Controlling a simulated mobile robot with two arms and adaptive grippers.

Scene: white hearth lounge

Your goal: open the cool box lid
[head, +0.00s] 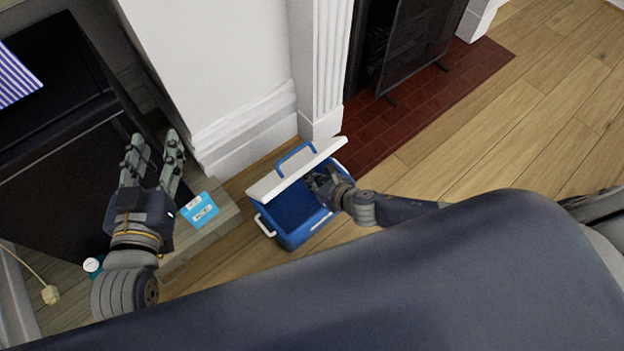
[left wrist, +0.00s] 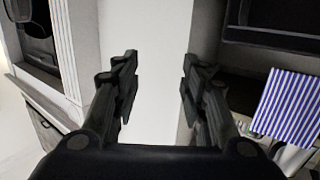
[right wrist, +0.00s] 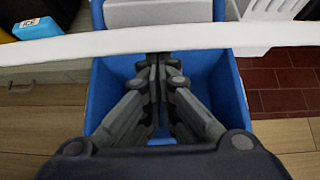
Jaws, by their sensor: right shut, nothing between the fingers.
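The cool box (head: 292,222) is a blue box on the wooden floor. Its white lid (head: 294,170), with a blue handle (head: 296,158), stands raised and tilted at the back, so the blue inside shows. My right gripper (head: 318,180) is shut and empty at the box opening, beside the lid. In the right wrist view its fingers (right wrist: 158,68) point into the blue interior, with tips close to the lid's white edge (right wrist: 150,42); I cannot tell whether they touch it. My left gripper (head: 155,150) is open and empty, raised well left of the box.
A light blue ice pack (head: 200,209) lies on a low ledge left of the box. A white pillar base (head: 320,122) and a red brick hearth (head: 440,98) with a dark fire screen are behind it. Wooden floor (head: 500,150) is clear to the right.

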